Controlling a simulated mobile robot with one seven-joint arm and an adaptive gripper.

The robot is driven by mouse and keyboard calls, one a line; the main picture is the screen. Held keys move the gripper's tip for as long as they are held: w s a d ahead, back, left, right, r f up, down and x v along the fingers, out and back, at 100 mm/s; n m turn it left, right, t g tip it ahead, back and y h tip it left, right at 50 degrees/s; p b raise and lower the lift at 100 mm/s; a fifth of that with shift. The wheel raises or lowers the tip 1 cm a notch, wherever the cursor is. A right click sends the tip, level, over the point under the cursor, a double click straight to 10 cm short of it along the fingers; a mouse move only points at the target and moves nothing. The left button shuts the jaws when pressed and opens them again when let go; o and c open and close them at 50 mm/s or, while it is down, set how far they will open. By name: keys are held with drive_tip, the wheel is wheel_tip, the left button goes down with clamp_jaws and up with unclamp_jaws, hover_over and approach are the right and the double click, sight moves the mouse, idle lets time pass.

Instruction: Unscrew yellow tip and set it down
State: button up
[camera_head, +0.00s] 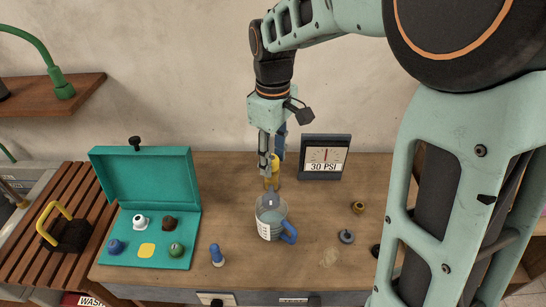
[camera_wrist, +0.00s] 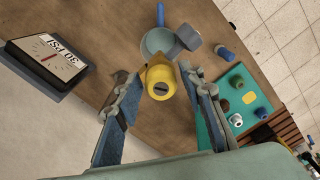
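The yellow tip (camera_head: 271,174) is just behind the jug, below my gripper (camera_head: 271,160). In the wrist view the yellow tip (camera_wrist: 166,82) shows a dark slot in its end. It lies between the two spread fingers of my gripper (camera_wrist: 157,80). A gap shows on its left side; the right finger is close to it, and I cannot tell whether they touch. What the tip sits on is hidden. A teal case (camera_head: 140,170) stands open at left, with several coloured tips and a bare yellow square (camera_head: 147,250) in its base.
A clear jug (camera_head: 270,220) with a blue handle stands in front of the tip. A pressure gauge (camera_head: 325,157) reading 30 PSI stands behind right. A brass fitting (camera_head: 358,207) and a grey fitting (camera_head: 346,237) lie right.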

drive_tip(key=c, duration=0.6)
drive_tip(key=shift+n, duration=0.9)
drive_tip(key=shift+c, duration=0.2)
drive_tip(key=shift+w+n, duration=0.1)
drive_tip(key=shift+n, duration=0.8)
drive_tip(key=shift+n, duration=0.8)
